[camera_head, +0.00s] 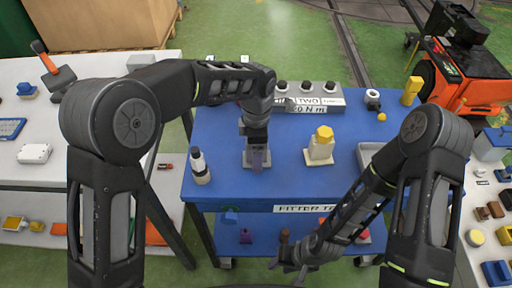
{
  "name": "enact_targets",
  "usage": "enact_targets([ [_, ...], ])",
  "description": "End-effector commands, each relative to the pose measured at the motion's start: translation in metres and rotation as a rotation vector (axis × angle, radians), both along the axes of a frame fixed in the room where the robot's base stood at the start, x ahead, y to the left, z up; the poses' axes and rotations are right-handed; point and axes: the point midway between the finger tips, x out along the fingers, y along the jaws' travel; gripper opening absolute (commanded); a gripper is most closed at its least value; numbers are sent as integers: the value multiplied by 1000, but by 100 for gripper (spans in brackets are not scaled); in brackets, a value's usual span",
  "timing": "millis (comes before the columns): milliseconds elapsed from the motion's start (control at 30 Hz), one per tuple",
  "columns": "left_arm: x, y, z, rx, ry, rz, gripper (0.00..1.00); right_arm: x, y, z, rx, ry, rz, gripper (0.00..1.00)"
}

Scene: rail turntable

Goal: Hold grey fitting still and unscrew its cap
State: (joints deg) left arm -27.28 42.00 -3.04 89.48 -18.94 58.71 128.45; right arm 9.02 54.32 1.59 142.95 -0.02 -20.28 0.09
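A fitting with a grey square base (246,166) stands on the blue bench top, left of centre. A cream fitting (319,153) with a yellow faceted cap (324,134) stands upright to the right, apart from both grippers. My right gripper (288,268) is low, in front of the bench edge, fingers apart and empty.
A black-and-white bottle (200,168) stands at the bench's left edge. A grey labelled block (312,97) is at the back. A ring-shaped part (373,98) and a yellow block (411,91) are back right. A grey tray (368,157) lies partly behind my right arm.

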Motion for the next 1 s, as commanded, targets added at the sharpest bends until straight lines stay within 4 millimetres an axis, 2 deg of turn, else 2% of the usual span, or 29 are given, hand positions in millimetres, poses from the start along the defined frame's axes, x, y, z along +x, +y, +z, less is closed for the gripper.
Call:
enact_targets([
  [167,1,-1,22,-2,-5,0,80,0,0,0,0,0,0,36],
  [500,1,0,90,-2,-5,0,80,0,0,0,0,0,0,36],
  [600,1,0,104,-1,-3,0,80,0,0,0,0,0,0,36],
  [767,0,0,116,-1,-1,0,80,0,0,0,0,0,0,36],
  [1000,0,0,117,-1,-1,0,80,0,0,0,0,0,0,36],
])
